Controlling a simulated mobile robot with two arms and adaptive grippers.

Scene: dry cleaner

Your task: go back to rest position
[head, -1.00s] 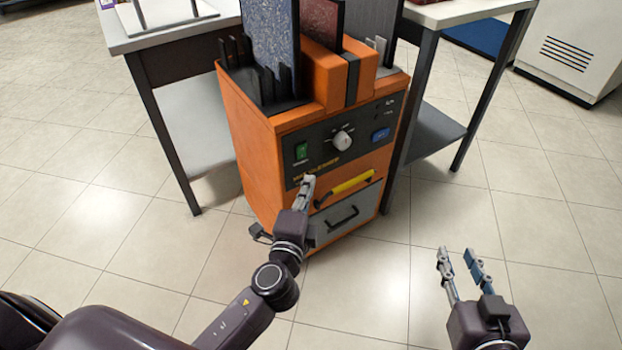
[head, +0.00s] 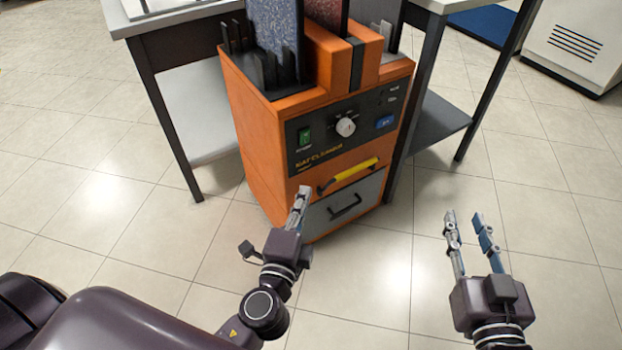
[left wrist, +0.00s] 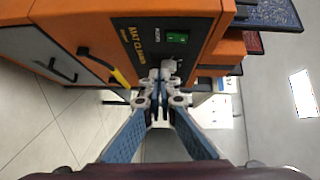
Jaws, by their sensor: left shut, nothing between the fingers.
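My left gripper (head: 301,200) is shut and empty in the head view, in front of the lower left part of the orange mat cleaner machine (head: 262,150). In the left wrist view the left gripper's fingertips (left wrist: 158,82) meet in front of the machine's dark control panel (left wrist: 140,50). I cannot tell how wide the gap to the machine is. My right gripper (head: 468,232) is open and empty, at the lower right above the tiled floor.
The machine has a yellow handle (head: 348,176), a grey drawer (head: 345,207), a white knob (head: 346,127) and a green switch (head: 305,138). Tables with dark legs (head: 172,130) stand on both sides. A white cabinet (head: 578,45) is at the back right. Floor in front is clear.

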